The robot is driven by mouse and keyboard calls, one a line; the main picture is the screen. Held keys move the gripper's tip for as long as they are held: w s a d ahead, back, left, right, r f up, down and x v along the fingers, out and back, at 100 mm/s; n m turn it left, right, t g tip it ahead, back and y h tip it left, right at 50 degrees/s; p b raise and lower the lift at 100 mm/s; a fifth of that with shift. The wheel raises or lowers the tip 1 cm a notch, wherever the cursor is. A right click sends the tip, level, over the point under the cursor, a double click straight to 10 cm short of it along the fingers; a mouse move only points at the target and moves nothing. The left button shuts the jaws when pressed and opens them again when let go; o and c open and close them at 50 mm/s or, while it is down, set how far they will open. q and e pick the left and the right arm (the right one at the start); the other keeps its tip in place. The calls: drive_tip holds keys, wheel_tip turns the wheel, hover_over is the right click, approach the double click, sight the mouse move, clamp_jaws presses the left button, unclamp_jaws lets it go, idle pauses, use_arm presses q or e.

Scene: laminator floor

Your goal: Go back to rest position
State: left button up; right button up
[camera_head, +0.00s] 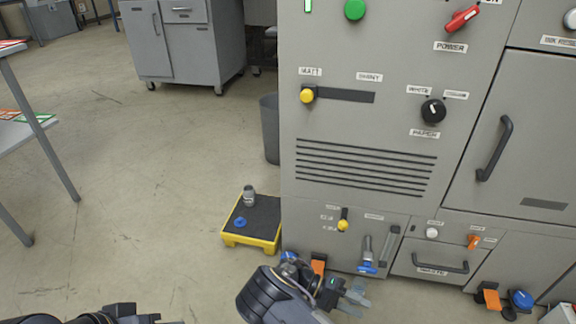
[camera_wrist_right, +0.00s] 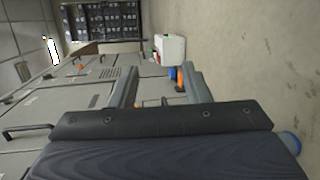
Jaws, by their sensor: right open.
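My right gripper (camera_head: 355,297) is low in front of the grey machine (camera_head: 300,225), near the bottom of its front, with its fingers pointing right. In the right wrist view its two fingers (camera_wrist_right: 160,88) stand apart with nothing between them. My left gripper (camera_head: 158,319) only shows in part at the bottom edge of the head view, at the left. Its fingertips are cut off, so I cannot tell whether it is open.
A yellow step (camera_head: 229,239) with a dark top holds a small grey bottle (camera_head: 249,195) and a blue piece (camera_head: 240,222). A grey bin (camera_head: 270,130) stands behind it. A table (camera_head: 12,130) is at left. Floor between is clear. The wrist view shows a white box (camera_wrist_right: 172,50).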

drive_tip(key=s+d+r+t+y+p, duration=0.1)
drive_tip(key=s+r+t+y, duration=0.15)
drive_tip(key=r+y, duration=0.5)
drive_tip(key=s+d+r+t+y+p, duration=0.1)
drive_tip(key=s+r+y, duration=0.35)
drive_tip(key=r, duration=0.55)
drive_tip(key=s+d+r+t+y, duration=0.1)
drive_tip(key=s+r+t+y, duration=0.15)
drive_tip(key=r+y, duration=0.5)
drive_tip(key=s+r+n+t+h+p, duration=0.1)
drive_tip(key=s+r+n+t, duration=0.1)
drive_tip(key=s+r+t, duration=0.6)
wheel_tip(320, 180, up, 37)
drive_tip(key=g+p, duration=0.1)
drive_tip(key=p, duration=3.7)
drive_tip(key=shift+s+a+g, duration=0.4)
drive_tip(key=shift+s+a, duration=0.05)
